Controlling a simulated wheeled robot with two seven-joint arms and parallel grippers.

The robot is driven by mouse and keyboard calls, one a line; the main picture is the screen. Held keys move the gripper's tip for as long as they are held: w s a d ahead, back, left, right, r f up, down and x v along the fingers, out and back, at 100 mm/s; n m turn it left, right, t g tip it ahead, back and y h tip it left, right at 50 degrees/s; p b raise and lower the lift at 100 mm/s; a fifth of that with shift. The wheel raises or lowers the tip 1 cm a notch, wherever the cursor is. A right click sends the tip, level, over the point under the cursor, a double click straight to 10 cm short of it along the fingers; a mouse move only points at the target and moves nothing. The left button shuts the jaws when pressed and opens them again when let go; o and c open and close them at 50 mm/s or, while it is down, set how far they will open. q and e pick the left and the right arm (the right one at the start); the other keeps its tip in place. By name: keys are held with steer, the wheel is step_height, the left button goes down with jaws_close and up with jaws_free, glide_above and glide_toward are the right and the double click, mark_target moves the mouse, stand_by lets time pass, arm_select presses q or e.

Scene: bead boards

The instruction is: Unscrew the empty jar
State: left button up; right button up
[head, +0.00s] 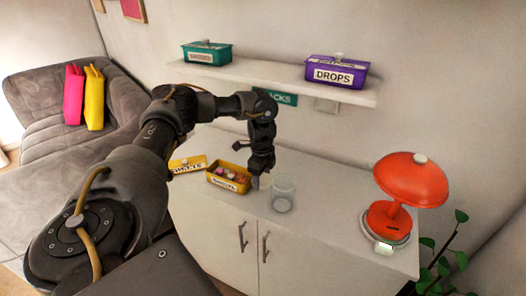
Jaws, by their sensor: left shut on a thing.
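A clear glass jar (283,196) stands upright on the white cabinet top. It looks empty, and I make out no lid on it. My left gripper (257,178) points down just left of the jar, between it and an open yellow box (229,182) holding several small round things. The gripper is apart from the jar in the picture. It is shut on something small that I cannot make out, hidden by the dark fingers. My right gripper is out of view.
A yellow labelled lid (188,164) lies left of the box. An orange lamp (408,181) stands at the right of the white cabinet (325,232). A shelf (285,80) above holds a teal box (207,54) and a purple "DROPS" box (336,71). The cabinet top between jar and lamp is clear.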

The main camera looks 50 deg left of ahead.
mark_target(262, 179)
arm_select(q)
steer(key=shift+s+d+f, duration=0.1)
steer(key=shift+f, duration=0.3)
step_height(262, 179, down, 2)
steer(key=shift+f+p, duration=0.15)
steer(key=shift+p, duration=0.2)
steer(key=shift+f, duration=0.35)
steer(key=o, duration=1.1)
steer(key=shift+f, duration=0.1)
